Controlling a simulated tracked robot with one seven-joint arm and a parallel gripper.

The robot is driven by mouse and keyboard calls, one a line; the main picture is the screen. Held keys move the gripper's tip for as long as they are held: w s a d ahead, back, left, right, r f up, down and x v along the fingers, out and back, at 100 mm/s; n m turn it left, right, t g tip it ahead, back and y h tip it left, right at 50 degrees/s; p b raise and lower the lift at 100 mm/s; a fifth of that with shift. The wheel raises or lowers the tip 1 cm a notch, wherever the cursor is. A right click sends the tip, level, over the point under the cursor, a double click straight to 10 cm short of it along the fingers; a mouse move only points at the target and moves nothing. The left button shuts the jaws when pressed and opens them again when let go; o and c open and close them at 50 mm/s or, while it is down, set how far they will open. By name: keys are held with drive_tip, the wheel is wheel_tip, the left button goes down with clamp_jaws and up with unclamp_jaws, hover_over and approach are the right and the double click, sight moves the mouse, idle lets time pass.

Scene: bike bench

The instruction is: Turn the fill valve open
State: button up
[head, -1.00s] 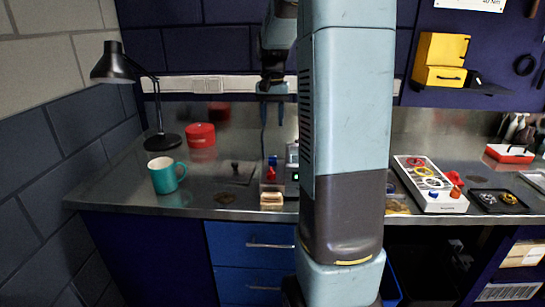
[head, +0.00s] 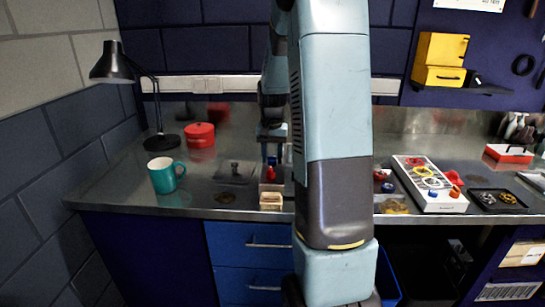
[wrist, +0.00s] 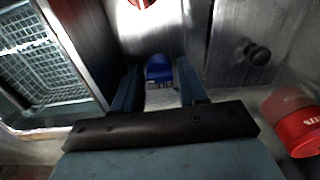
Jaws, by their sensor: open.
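A blue knob (wrist: 158,70) lies between the tips of my gripper (wrist: 160,82) in the wrist view, with a finger on each side and gaps visible. In the head view the open gripper (head: 271,144) points down just above the blue knob (head: 272,160). A red knob (head: 270,174) stands just in front of the blue one; its edge shows at the top of the wrist view (wrist: 141,3). No label shows which knob is the fill valve. My arm hides part of the unit beside them.
A metal tank with a wire basket (wrist: 42,60) is left in the wrist view. A plate with a small black knob (head: 234,168), a red tin (head: 200,135), a teal mug (head: 163,176) and a black lamp (head: 115,66) stand left on the bench. A white tray (head: 442,203) lies right.

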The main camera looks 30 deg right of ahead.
drive_tip(key=shift+f, duration=0.2)
drive_tip(key=c, duration=0.7)
drive_tip(key=shift+n, duration=0.9)
drive_tip(key=shift+c, duration=0.3)
drive_tip(key=o, duration=0.8)
drive_tip(key=shift+c, duration=0.2)
wheel_tip(320, 180, up, 14)
